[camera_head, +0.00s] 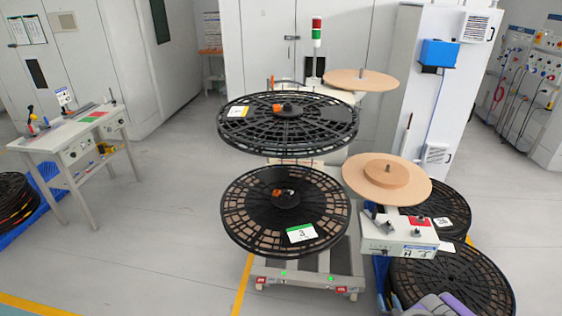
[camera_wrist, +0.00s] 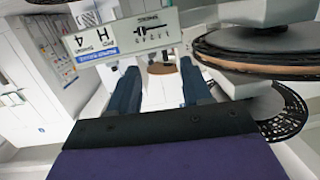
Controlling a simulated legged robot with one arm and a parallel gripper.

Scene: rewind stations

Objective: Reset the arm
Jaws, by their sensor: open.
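My gripper (camera_wrist: 159,65) shows in the wrist view with its two dark blue fingers apart and nothing held between them. A tan disc is seen beyond, in the gap between the fingers. In the head view, a grey and purple part of my arm (camera_head: 446,304) shows at the bottom right edge, in front of the black reels there. The fingers cannot be made out in the head view.
A stand carries an upper black reel (camera_head: 288,125) and a lower black reel (camera_head: 245,215). A control box (camera_head: 400,247) and more black reels (camera_head: 470,285) are at the right. In the wrist view, a label plate (camera_wrist: 130,37) is close above the fingers. Floor at left centre is clear.

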